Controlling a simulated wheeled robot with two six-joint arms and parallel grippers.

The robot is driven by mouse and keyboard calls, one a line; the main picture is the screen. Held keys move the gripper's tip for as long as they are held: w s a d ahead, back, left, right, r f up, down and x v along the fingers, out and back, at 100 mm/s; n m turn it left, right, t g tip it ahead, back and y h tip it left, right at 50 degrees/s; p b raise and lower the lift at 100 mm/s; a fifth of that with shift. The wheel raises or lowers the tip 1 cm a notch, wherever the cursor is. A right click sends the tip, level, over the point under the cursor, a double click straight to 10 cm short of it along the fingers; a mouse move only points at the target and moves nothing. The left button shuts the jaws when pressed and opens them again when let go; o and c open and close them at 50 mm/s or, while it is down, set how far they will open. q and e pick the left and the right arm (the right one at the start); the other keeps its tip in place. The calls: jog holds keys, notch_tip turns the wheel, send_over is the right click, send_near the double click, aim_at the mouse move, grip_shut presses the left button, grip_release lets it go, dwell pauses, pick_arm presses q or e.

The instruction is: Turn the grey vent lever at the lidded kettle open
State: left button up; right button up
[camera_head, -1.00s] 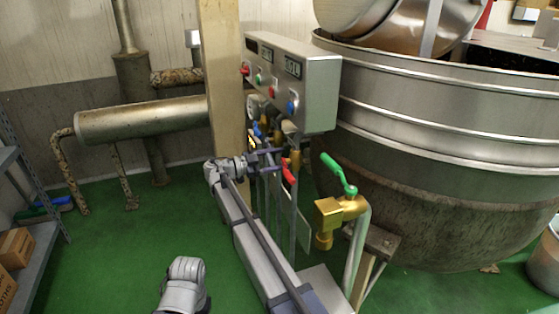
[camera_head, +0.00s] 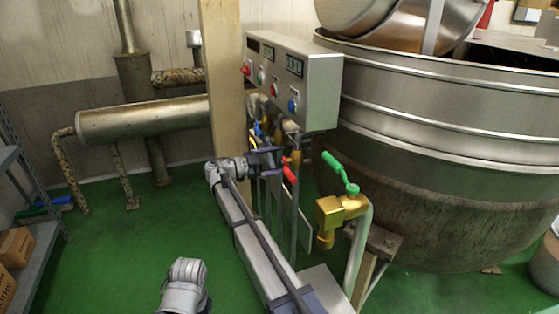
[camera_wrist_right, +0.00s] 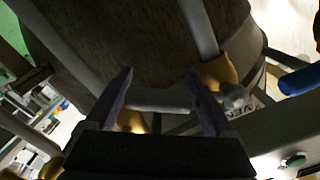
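In the right wrist view, the grey vent lever (camera_wrist_right: 162,100) is a pale bar lying crosswise between the fingers of my right gripper (camera_wrist_right: 162,98). The fingers are spread apart, one near each end of the bar; I cannot tell whether they touch it. A tag reading "VEN" (camera_wrist_right: 246,108) is beside the lever's right end. In the head view, my right gripper (camera_head: 268,160) is among the pipes below the control box, and the grey lever cannot be made out there. The lidded kettle (camera_head: 440,140) stands at the right. My left gripper is out of view.
The control box (camera_head: 295,80) hangs above my right gripper, beside a wooden post (camera_head: 225,80). A red lever (camera_head: 289,173) is close to the gripper's right. A brass valve with a green handle (camera_head: 340,172) stands nearer.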

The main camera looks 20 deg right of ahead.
jog(key=shift+o, duration=0.5)
jog(key=a, duration=0.7)
jog(key=shift+s+a, duration=0.15)
jog(key=shift+a, duration=0.25)
